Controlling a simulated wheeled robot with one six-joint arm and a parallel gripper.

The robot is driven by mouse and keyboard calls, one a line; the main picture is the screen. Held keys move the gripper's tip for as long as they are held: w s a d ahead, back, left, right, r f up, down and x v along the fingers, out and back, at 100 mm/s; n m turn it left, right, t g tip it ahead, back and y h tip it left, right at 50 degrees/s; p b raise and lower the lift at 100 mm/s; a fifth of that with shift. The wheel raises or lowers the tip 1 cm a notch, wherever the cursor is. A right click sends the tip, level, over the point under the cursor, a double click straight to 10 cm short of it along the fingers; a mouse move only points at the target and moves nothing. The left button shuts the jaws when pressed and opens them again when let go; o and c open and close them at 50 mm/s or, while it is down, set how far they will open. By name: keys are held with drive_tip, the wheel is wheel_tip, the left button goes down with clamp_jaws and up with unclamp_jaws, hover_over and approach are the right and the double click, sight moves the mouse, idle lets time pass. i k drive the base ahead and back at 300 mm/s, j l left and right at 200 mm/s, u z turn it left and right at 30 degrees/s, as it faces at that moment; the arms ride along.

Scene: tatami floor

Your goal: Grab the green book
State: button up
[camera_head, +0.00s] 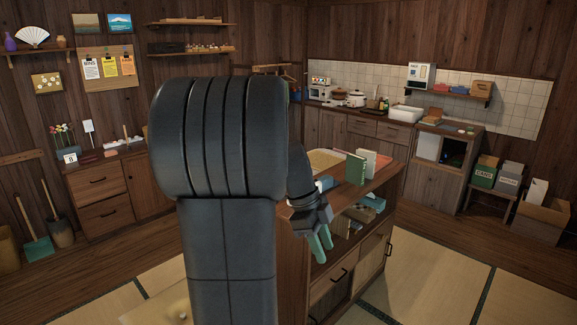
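The green book (356,168) stands upright on the top of a wooden island cabinet (382,182). A pale book with a reddish edge (371,160) stands just behind it, to its right. My gripper (322,243) points down at the near side of the cabinet, lower and left of the green book and apart from it in the picture. Its two greenish fingers show a small gap, with nothing seen between them. My arm covers the middle of the view and hides the left part of the cabinet.
A tan tray (326,160) and a blue item (325,183) lie on the cabinet top, left of the books. Shelves below hold more things. A drawer unit (100,192) stands left, a kitchen counter (362,124) behind. Tatami floor (440,265) is clear at the right.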

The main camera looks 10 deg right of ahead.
sight(355, 167)
drive_tip(key=i+l+u, duration=0.2)
drive_tip(key=l+u, duration=0.25)
drive_tip(key=i+l+u, duration=0.1)
drive_tip(key=l+u, duration=1.25)
drive_tip(key=l, duration=0.3)
drive_tip(key=k+l, duration=0.1)
drive_tip(key=l, duration=0.35)
drive_tip(key=k+l+u, duration=0.15)
drive_tip(key=l, duration=0.7)
drive_tip(key=k+l+u, duration=0.15)
drive_tip(key=l, duration=0.65)
drive_tip(key=k+l, duration=0.1)
drive_tip(key=l, duration=0.2)
drive_tip(key=k+l, duration=0.1)
drive_tip(key=l, duration=0.25)
drive_tip(key=k+l, duration=0.1)
drive_tip(key=l, duration=0.2)
drive_tip(key=k+l, duration=0.1)
drive_tip(key=l, duration=0.2)
drive_tip(key=l+u, duration=0.05)
